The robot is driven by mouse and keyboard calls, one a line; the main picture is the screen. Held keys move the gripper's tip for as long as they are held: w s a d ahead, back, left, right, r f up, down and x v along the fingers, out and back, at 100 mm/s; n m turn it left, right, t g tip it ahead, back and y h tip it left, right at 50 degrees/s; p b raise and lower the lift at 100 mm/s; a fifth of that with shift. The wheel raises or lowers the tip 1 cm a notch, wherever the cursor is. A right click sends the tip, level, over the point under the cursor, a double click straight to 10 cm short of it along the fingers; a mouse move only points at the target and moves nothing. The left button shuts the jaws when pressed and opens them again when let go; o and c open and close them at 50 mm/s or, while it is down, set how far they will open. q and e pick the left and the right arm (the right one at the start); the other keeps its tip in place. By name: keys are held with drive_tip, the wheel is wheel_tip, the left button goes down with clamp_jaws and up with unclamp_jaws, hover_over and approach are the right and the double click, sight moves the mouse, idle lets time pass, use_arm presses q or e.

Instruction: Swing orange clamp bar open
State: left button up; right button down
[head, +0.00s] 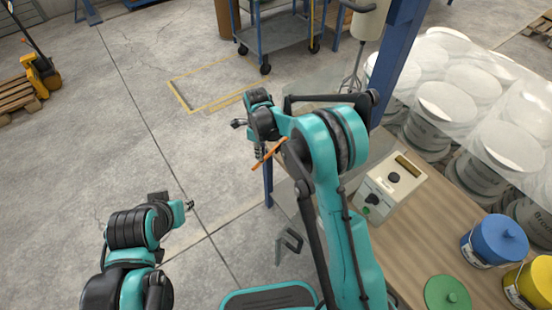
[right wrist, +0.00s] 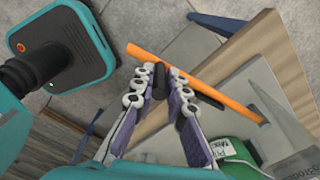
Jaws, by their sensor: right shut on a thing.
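The orange clamp bar (head: 270,153) shows as a slanted strip beside my right gripper (head: 262,150) in the head view, near the far edge of the bench. In the right wrist view the bar (right wrist: 205,80) runs from upper left to lower right, over a grey plate. A short dark grip piece (right wrist: 160,82) stands at the bar. My right gripper (right wrist: 159,77) is shut on this piece, one finger on each side. My left gripper (head: 189,204) is off to the left over bare floor, away from the bar; its fingers are too small to read.
The wooden bench (head: 424,225) carries a control box (head: 392,185), a blue tub (head: 494,243), a yellow tub (head: 530,285) and a green lid (head: 447,293). A blue post (head: 397,55) and wrapped drums (head: 470,90) stand behind.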

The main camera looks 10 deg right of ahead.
drive_tip(key=w+a, duration=0.3)
drive_tip(key=w, duration=0.2)
drive_tip(key=shift+w+a, duration=0.3)
drive_tip(key=shift+w, duration=0.1)
drive_tip(key=c, duration=1.5)
unclamp_jaws()
drive_tip(key=shift+w, duration=0.1)
drive_tip(key=shift+c, duration=0.2)
wheel_tip(320, 180, up, 12)
